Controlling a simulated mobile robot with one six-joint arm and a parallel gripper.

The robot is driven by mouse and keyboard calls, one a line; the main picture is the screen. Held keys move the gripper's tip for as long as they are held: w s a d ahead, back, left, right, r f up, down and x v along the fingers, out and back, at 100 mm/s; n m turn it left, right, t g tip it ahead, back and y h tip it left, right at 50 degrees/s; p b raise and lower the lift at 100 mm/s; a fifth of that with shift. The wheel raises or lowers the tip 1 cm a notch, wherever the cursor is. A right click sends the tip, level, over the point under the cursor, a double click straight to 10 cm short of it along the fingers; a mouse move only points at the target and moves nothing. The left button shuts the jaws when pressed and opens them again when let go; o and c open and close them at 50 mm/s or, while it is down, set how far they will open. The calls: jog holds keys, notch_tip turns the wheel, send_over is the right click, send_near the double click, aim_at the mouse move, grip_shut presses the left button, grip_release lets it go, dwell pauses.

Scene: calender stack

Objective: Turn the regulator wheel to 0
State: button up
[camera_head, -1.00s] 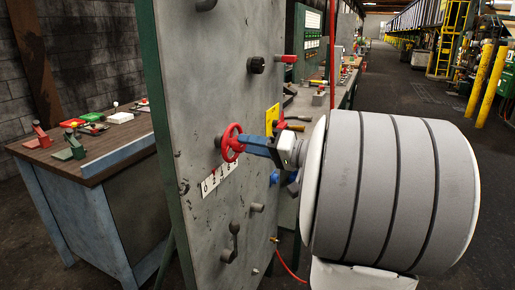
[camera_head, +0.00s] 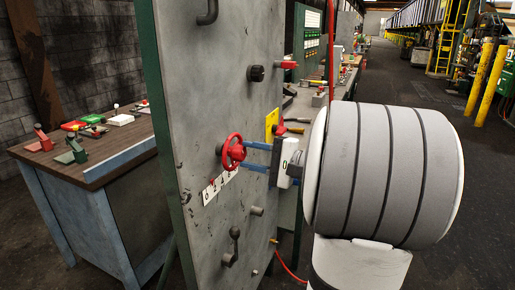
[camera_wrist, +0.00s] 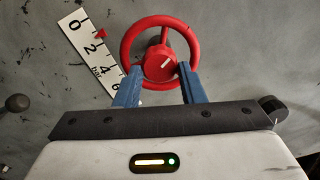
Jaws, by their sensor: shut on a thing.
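The red regulator wheel (camera_head: 233,151) is mounted on the grey panel. In the wrist view the wheel (camera_wrist: 160,58) shows a white mark on its hub. A white number scale (camera_head: 217,186) lies below it. In the wrist view the scale (camera_wrist: 87,46) reads 0, 2, 4, 6, and a small red pointer (camera_wrist: 100,33) stands beside it between 0 and 2, closer to 2. My gripper (camera_head: 246,156) reaches in from the right. Its two blue fingers (camera_wrist: 158,80) straddle the lower part of the wheel near the hub and are shut on it. The exact contact is partly hidden.
The panel (camera_head: 205,95) carries a black knob (camera_head: 255,73) above the wheel and a dark lever (camera_head: 232,245) below. A yellow plate (camera_head: 271,124) sits at the panel's right edge. A workbench (camera_head: 95,165) stands left; the aisle floor at right is open.

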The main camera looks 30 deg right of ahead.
jog(key=m+p, duration=0.1)
jog(key=m, duration=0.1)
jog(key=m+p, duration=0.4)
jog(key=shift+a+r, duration=0.1)
jog(key=shift+r, duration=0.3)
jog(key=m+p, duration=0.5)
jog(key=p, duration=0.1)
jog(key=shift+m+p, duration=0.3)
jog(key=shift+m, duration=0.1)
jog(key=m+p, duration=0.6)
jog(key=p, duration=0.1)
jog(key=shift+p, duration=0.35)
jog(key=m+p, duration=0.3)
jog(key=shift+a+f+m+p, duration=0.1)
jog(key=shift+m+p, duration=0.2)
jog(key=shift+p, duration=0.05)
jog(key=shift+f+m+p, duration=0.15)
jog(key=shift+m+p, duration=0.85)
jog(key=shift+p, duration=0.05)
jog(key=shift+f, duration=0.1)
jog(key=o, duration=1)
jog(key=shift+f, duration=0.1)
